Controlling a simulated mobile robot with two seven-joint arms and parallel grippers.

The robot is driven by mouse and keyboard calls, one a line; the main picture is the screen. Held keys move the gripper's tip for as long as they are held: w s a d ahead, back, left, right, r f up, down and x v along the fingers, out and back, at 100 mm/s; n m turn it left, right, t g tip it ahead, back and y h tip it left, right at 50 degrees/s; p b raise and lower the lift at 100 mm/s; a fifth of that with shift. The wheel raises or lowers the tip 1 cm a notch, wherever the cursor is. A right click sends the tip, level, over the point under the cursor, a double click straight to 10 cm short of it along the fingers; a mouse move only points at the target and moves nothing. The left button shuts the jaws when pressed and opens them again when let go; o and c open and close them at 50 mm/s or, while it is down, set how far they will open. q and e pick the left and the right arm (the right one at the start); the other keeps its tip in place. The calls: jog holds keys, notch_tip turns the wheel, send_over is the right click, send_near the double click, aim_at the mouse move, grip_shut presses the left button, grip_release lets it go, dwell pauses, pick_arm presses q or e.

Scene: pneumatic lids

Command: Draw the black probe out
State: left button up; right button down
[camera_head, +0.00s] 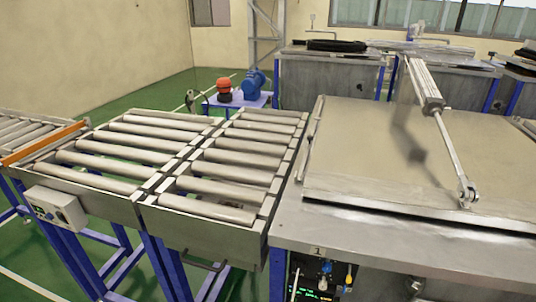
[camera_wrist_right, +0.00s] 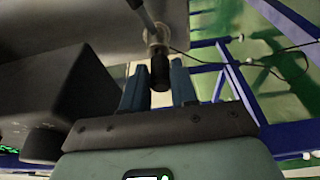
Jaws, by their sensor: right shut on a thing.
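In the right wrist view, the black probe (camera_wrist_right: 159,72) stands between the two blue-grey fingers of my right gripper (camera_wrist_right: 158,84), which is shut on it. A pale metal collar (camera_wrist_right: 156,38) and a thin metal rod lie just beyond its tip. I cannot tell whether the probe is still seated in the collar. In the head view, I cannot make out the probe or the right gripper clearly. My left gripper is in neither view.
A dark box (camera_wrist_right: 55,95) is close on the left of the right gripper. Blue frame bars (camera_wrist_right: 235,75) and a thin cable are on its right. In the head view, a control panel (camera_head: 318,278) sits under the lidded tank (camera_head: 370,160), beside roller conveyors (camera_head: 150,215).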

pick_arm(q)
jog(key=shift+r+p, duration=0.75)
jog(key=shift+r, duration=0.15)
pick_arm(e)
jog(key=shift+s+a, duration=0.25)
jog(key=shift+s, duration=0.6)
jog(key=shift+s+a, duration=0.2)
jog(key=shift+s, duration=0.65)
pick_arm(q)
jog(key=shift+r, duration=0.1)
pick_arm(e)
jog(key=shift+s+a, duration=0.1)
jog(key=shift+s, duration=0.15)
